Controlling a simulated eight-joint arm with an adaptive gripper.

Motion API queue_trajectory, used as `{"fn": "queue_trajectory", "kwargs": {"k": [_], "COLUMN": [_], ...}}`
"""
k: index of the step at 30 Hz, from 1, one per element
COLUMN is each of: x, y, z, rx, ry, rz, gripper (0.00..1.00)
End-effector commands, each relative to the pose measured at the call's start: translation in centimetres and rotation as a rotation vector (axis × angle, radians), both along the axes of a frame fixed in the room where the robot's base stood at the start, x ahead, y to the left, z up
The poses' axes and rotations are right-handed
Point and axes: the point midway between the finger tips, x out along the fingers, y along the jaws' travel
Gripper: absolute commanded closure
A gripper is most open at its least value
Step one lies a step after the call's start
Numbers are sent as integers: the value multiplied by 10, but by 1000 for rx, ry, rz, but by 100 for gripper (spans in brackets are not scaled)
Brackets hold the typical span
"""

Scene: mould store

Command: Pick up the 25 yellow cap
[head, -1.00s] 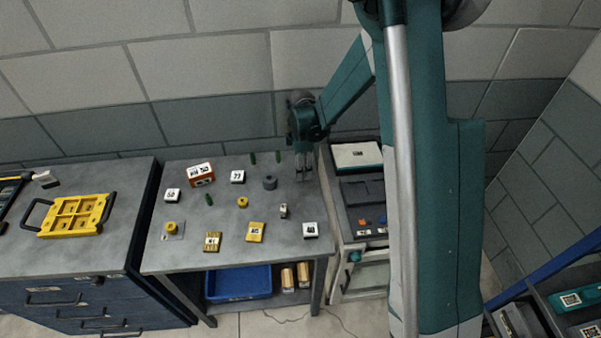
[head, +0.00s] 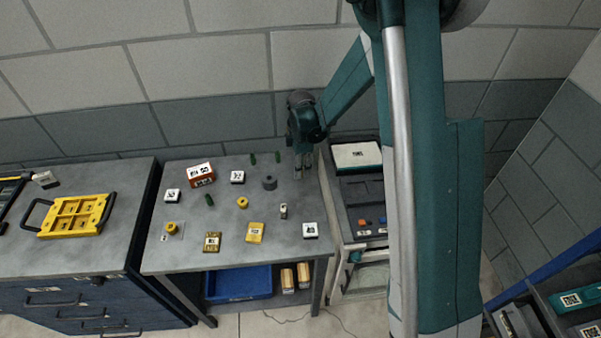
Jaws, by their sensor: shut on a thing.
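A yellow round cap (head: 171,228) stands at the left front of the grey table (head: 270,225), with a small label beside it. A smaller yellow round piece (head: 242,202) stands near the middle of the table. I cannot read a 25 on either. My gripper (head: 303,175) is at the table's back right corner, pointing down, apart from both yellow pieces. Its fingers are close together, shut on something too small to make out.
Yellow blocks (head: 255,232), white-topped pieces (head: 310,230) and small green pegs (head: 253,159) are spread over the table. A cabinet (head: 348,220) adjoins the right side. A blue bin (head: 238,283) sits below.

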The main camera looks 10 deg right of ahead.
Motion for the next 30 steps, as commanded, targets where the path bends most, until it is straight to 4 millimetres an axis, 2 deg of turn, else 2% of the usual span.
{"fn": "queue_trajectory", "kwargs": {"k": [8,14,30], "x": [0,0,-1], "y": [0,0,0], "z": [2,12,78], "rx": [0,0,0], "ry": [0,0,0], "rz": [0,0,0], "gripper": [85,85,85]}}
